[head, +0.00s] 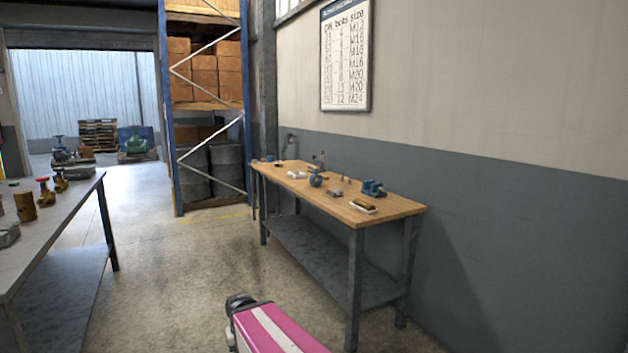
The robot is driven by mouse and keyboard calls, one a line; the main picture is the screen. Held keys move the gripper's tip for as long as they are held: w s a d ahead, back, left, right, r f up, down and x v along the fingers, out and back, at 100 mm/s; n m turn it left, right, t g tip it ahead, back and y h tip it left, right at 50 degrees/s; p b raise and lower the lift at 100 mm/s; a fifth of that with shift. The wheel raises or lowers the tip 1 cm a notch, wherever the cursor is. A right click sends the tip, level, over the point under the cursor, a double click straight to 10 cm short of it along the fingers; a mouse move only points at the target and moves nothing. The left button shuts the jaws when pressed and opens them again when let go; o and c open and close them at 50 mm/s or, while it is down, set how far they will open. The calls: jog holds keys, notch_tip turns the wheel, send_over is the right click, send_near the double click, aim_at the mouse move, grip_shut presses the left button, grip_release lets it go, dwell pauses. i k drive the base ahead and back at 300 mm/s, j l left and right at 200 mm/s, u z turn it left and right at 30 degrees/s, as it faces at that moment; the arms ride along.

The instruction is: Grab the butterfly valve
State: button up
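A small round blue piece (316,180), possibly the butterfly valve, stands on the wooden-topped workbench (395,207) at the right; it is too small to be sure. A thin part rises above it. On the grey table at the left are brass valves (60,181), some with red handles. A pink and white part of my own arm with a dark end shows at the bottom middle, well short of the workbench. My gripper's fingers cannot be made out.
A blue vise-like piece (373,188) and several small parts share the workbench. The grey table (60,215) stands at the left. A racking unit (206,110) with boxes and drums stands behind. Concrete floor (180,290) lies open between the table and workbench.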

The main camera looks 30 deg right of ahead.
aim_at(312, 178)
jog(key=i+j, duration=0.55)
jog(key=i+j+z, duration=0.1)
jog(key=z, duration=0.3)
jog(key=i+j+z, duration=0.15)
jog(key=z, duration=0.25)
jog(key=i+j+z, duration=0.1)
jog(key=j+z, duration=0.15)
jog(key=z, duration=0.15)
